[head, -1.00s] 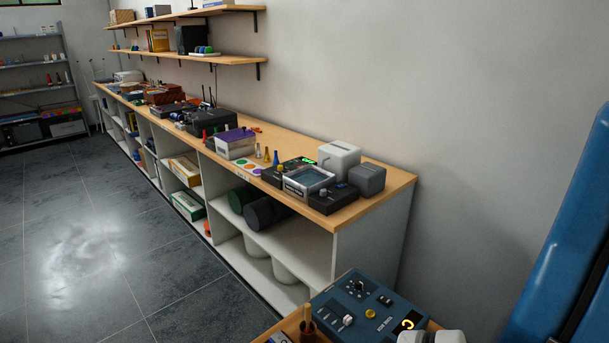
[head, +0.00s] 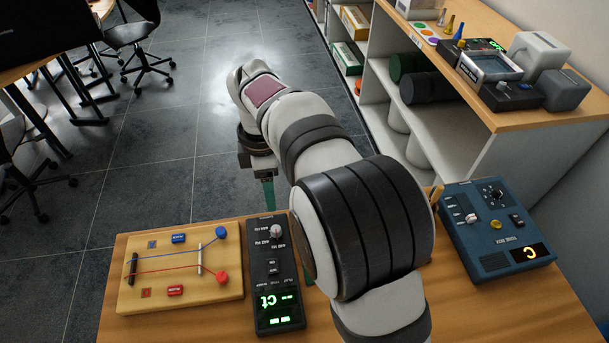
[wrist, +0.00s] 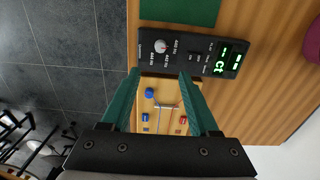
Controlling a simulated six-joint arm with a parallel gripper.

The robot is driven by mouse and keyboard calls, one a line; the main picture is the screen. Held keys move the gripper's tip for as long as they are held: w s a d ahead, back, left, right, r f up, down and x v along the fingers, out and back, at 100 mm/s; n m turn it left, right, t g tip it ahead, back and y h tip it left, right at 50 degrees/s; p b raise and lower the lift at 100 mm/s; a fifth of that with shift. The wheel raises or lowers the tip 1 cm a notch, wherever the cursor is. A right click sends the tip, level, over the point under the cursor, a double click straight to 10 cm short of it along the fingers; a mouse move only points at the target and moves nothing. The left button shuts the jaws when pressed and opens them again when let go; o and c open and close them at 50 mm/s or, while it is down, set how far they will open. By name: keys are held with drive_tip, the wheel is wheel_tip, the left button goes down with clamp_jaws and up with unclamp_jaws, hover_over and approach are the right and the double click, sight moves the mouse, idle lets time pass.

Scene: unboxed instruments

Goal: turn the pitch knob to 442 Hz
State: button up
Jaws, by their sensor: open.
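The black tuner (head: 264,300) lies on the wooden table, with a lit green display at its near end. Its pale round pitch knob (head: 276,231) is at the far end, beside small Hz labels that are too small to read surely. In the wrist view the knob (wrist: 160,46) shows a red mark; its exact setting cannot be told. My gripper (wrist: 159,74) is open and empty, its teal fingers apart. It is above the table, with the knob just beyond the fingertips in that view. In the head view my arm hides part of the gripper.
A wooden string board (head: 190,292) with red and blue pegs sits left of the tuner. A blue box (head: 500,240) with a lit display stands on the right. A green flat thing (wrist: 180,10) lies beside the tuner. A shelf unit (head: 480,165) stands behind.

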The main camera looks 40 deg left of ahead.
sight(276, 228)
wheel_tip(276, 228, down, 14)
drive_tip(key=shift+d+f, duration=0.1)
drive_tip(key=shift+f, duration=0.05)
clamp_jaws()
idle(0.3)
